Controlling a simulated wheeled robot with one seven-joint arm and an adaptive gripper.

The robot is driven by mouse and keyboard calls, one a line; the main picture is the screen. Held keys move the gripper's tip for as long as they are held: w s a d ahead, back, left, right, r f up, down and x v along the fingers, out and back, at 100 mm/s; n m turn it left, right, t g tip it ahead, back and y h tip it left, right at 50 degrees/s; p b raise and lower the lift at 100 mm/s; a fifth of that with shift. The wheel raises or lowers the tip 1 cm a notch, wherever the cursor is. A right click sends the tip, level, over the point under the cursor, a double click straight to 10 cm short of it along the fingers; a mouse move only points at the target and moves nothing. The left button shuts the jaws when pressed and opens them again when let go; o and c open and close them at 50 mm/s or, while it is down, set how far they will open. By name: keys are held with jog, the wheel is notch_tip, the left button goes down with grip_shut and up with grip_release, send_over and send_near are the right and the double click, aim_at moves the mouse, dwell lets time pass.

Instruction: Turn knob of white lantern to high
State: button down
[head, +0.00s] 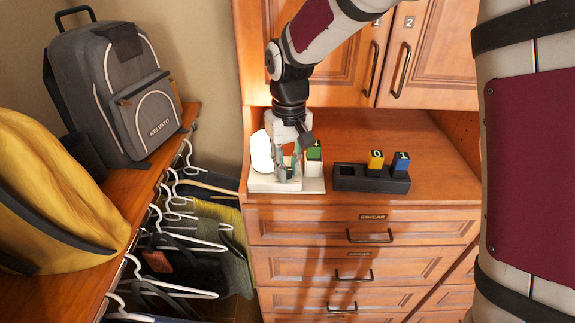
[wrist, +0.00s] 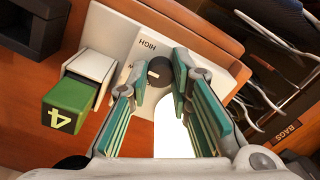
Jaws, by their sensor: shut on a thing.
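The white lantern stands on the wooden counter at left in the head view, with a rounded white body (head: 261,152) and a flat white base (head: 270,184). In the wrist view its base (wrist: 108,28) carries a dark round knob (wrist: 159,69), with the word HIGH printed beside it. Another label is partly hidden by a finger. My gripper (head: 289,168) reaches down over the base. In the wrist view its teal-padded fingertips (wrist: 160,76) are on either side of the knob, shut on it. The knob's exact setting cannot be read.
A green block marked 4 (wrist: 66,107) sits in a white holder close beside the fingers. A black holder (head: 350,178) with yellow and blue numbered blocks stands to the right. Cabinet doors (head: 430,60) rise behind, and drawers are below. A grey backpack (head: 112,95) is at left.

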aim_at(288, 170)
jog(key=shift+r, duration=0.1)
dwell(0.3)
jog(key=c, duration=1.4)
grip_release()
jog(key=shift+c, duration=0.2)
notch_tip(288, 170, up, 12)
jog(key=shift+d, duration=0.1)
